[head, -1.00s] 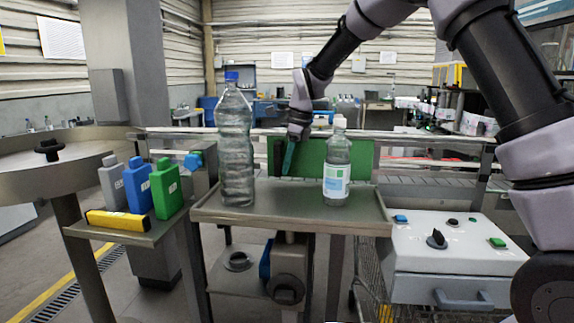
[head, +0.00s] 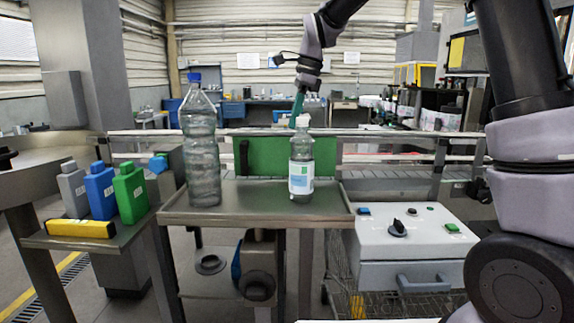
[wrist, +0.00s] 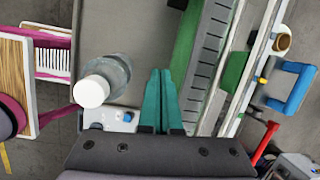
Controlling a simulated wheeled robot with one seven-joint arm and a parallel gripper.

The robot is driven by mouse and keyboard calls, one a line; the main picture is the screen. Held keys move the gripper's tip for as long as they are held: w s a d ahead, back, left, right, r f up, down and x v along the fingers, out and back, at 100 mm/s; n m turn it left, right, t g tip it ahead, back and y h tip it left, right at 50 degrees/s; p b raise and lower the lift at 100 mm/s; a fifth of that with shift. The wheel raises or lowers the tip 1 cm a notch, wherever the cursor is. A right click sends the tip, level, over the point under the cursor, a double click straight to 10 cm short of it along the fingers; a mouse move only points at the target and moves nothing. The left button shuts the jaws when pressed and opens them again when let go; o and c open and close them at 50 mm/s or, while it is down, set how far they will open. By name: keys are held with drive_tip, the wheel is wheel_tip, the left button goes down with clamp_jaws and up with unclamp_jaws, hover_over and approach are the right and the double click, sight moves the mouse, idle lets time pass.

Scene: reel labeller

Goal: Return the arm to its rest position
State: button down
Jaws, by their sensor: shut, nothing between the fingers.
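My gripper (head: 297,108) has green fingers and hangs pointing down over the metal tray table in the head view. In the wrist view its two fingers (wrist: 159,88) lie together with nothing between them. A small clear bottle with a white cap and a blue-white label (head: 301,172) stands upright on the tray (head: 250,212), just below the fingertips in the head view. In the wrist view this bottle (wrist: 104,78) stands to the left of the fingers, apart from them.
A tall clear bottle with a blue cap (head: 200,140) stands on the tray's left. Grey, blue (head: 100,190) and green containers and a yellow one lying flat sit on a side shelf. A white control box (head: 410,235) is at right; a green panel (head: 262,157) and conveyor lie behind.

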drive_tip(key=s+d+r+n+t, duration=0.1)
drive_tip(key=s+d+r+n, duration=0.2)
drive_tip(key=s+d, duration=0.3)
drive_tip(key=s+d+r+n+t, duration=0.2)
drive_tip(key=s+d+r, duration=0.1)
drive_tip(key=d, duration=0.6)
drive_tip(key=s+d+f+n+t, duration=0.1)
drive_tip(key=s+d+n, duration=0.2)
drive_tip(key=s+d, duration=0.2)
drive_tip(key=s+d+f+n+t+h, duration=0.1)
drive_tip(key=s+d+n, duration=0.3)
drive_tip(key=s, duration=0.5)
drive_tip(key=shift+s+d+f+t, duration=0.3)
drive_tip(key=shift+d+t, duration=0.2)
drive_tip(key=shift+t, duration=0.2)
